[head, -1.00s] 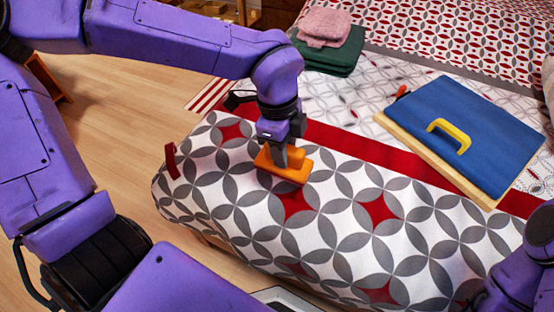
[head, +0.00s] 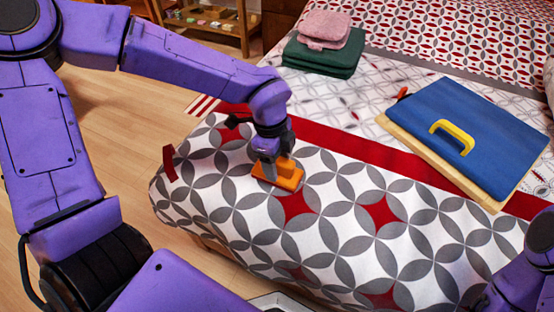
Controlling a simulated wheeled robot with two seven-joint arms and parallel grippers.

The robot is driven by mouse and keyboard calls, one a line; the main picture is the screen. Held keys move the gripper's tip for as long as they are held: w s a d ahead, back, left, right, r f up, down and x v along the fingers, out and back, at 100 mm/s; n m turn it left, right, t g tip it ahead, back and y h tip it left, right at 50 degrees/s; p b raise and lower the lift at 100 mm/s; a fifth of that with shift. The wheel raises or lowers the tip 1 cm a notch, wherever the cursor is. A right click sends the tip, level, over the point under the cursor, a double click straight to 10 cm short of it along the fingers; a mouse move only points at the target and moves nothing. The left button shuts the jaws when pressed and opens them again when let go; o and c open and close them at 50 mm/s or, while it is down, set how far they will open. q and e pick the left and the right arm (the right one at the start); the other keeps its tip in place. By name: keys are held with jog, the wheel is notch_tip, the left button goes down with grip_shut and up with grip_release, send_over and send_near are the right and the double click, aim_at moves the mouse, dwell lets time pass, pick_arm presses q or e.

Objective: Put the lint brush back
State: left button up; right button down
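The orange lint brush (head: 289,176) is low over or on the patterned bedspread, near the left part of the bed. I cannot tell whether it touches the cloth. My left gripper (head: 268,172) points down onto the brush and seems shut on its raised grip; the fingers hide part of it. My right arm shows only at the lower right edge, and its gripper is out of view.
A blue covered board (head: 480,125) with a yellow handle (head: 452,137) lies on the right of the bed. Folded green (head: 325,55) and pink (head: 324,29) cloths are stacked at the back. The front bedspread (head: 337,206) is clear. A wooden shelf (head: 214,25) stands beyond.

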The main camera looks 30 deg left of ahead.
pick_arm(q)
jog(key=shift+r, duration=0.15)
jog(key=shift+r, duration=0.35)
notch_tip(320, 180, up, 11)
jog(key=a+p, duration=0.1)
jog(key=p, duration=0.2)
jog(key=shift+a+r, duration=0.15)
jog(key=shift+a, duration=0.05)
